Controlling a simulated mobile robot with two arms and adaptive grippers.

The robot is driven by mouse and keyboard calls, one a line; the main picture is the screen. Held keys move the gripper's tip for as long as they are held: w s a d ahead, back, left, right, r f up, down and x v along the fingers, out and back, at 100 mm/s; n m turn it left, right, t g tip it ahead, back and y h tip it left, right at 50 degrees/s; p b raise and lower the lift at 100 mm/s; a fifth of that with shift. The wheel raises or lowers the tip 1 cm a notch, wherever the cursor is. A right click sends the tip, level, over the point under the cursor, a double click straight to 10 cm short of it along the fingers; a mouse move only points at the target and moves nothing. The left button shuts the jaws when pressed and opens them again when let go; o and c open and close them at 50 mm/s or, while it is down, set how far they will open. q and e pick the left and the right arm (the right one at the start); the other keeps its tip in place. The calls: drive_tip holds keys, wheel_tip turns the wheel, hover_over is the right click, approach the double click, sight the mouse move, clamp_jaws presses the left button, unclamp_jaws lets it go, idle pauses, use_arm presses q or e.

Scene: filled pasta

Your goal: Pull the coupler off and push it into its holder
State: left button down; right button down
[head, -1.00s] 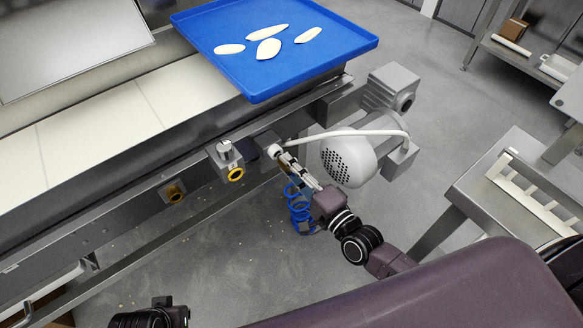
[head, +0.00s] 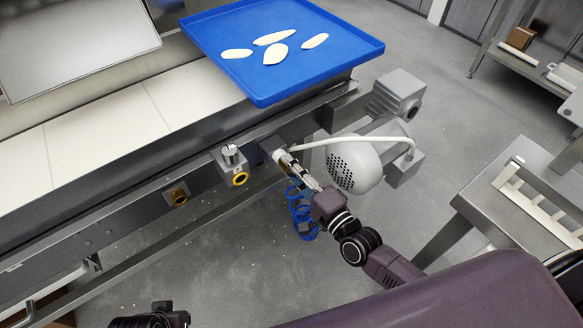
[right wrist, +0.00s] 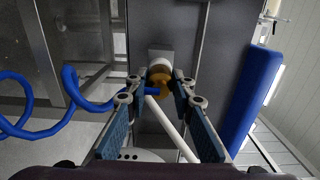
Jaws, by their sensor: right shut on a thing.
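My right gripper (head: 289,165) is at the side of the machine, beside the motor. In the right wrist view its two fingers (right wrist: 160,97) are shut on the brass coupler (right wrist: 159,78). A blue coiled hose (right wrist: 70,88) leads to the coupler, and it also shows below the gripper in the head view (head: 300,212). Behind the coupler is a pale round fitting (right wrist: 160,62) on a grey block. I cannot tell whether coupler and fitting touch.
A grey box with a knob and yellow ring (head: 231,158) is left of the gripper. The grey motor (head: 354,168) with a white cable (head: 345,139) is close on the right. A blue tray (head: 345,65) with several dough pieces lies above. A steel table (head: 480,200) stands at right.

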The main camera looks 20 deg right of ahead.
use_arm(q)
drive_tip(key=shift+w, duration=0.4)
drive_tip(key=shift+s+f, duration=0.2)
drive_tip(key=shift+f, duration=0.05)
use_arm(e)
drive_tip(key=shift+w+r, duration=0.1)
drive_tip(key=c, duration=1.6)
unclamp_jaws()
drive_tip(key=shift+o, duration=1.2)
use_arm(q)
drive_tip(key=shift+s, duration=0.1)
